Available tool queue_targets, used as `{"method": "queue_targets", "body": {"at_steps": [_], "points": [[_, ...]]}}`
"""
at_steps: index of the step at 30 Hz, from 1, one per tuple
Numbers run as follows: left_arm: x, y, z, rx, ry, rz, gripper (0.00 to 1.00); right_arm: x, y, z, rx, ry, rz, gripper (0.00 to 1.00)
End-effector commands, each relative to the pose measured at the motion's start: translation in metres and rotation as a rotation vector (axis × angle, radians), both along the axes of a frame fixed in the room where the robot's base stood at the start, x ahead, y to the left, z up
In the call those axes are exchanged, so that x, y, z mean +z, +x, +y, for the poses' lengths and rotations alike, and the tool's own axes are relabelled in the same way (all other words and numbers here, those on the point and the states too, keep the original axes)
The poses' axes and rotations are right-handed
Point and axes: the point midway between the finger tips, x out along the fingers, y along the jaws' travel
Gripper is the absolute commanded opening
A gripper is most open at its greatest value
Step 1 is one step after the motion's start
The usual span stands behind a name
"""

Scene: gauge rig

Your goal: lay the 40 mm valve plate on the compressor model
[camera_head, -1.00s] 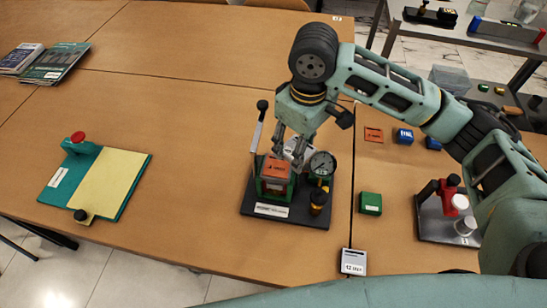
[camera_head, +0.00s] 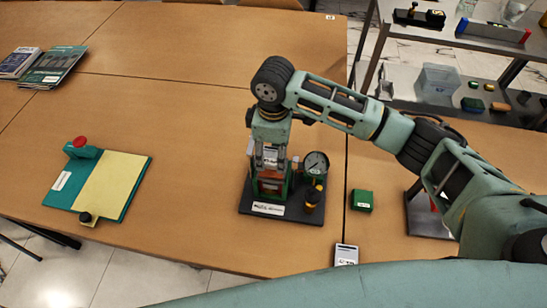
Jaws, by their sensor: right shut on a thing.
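The compressor model (camera_head: 281,212) stands on a dark base near the table's front edge, with a round gauge (camera_head: 316,163) and a black-and-yellow knob at its right. My right gripper (camera_head: 271,181) points straight down over its green-framed middle, shut on an orange piece (camera_head: 271,173) that I take to be the valve plate. The fingers and wrist cover most of this piece, so its label and whether it touches the model cannot be told. My left gripper is out of view.
A green block (camera_head: 362,200) and a small display box (camera_head: 346,255) lie right of the model. A teal board with a yellow sheet (camera_head: 110,184) lies at left, and magazines (camera_head: 54,65) behind it. My right arm hides part of the table at right. The table between board and model is clear.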

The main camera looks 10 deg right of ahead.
Motion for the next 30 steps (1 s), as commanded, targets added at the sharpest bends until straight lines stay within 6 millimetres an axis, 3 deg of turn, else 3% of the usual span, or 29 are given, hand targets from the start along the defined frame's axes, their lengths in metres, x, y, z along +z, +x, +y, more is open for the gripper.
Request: {"method": "queue_targets", "body": {"at_steps": [6,19,20,25,30], "points": [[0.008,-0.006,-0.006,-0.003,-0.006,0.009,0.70,-0.031,-0.001,0.000,0.000,-0.001,0.001,0.20],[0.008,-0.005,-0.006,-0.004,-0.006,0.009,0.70,-0.039,0.000,0.000,0.000,0.000,0.000,0.20],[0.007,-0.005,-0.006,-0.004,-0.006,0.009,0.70,-0.039,0.000,0.000,0.000,0.000,0.000,0.54],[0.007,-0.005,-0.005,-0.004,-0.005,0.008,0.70,-0.039,-0.001,0.000,0.000,0.000,0.000,0.69],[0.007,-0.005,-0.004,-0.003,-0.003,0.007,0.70,-0.038,0.000,0.000,0.000,0.000,0.000,0.70]]}}
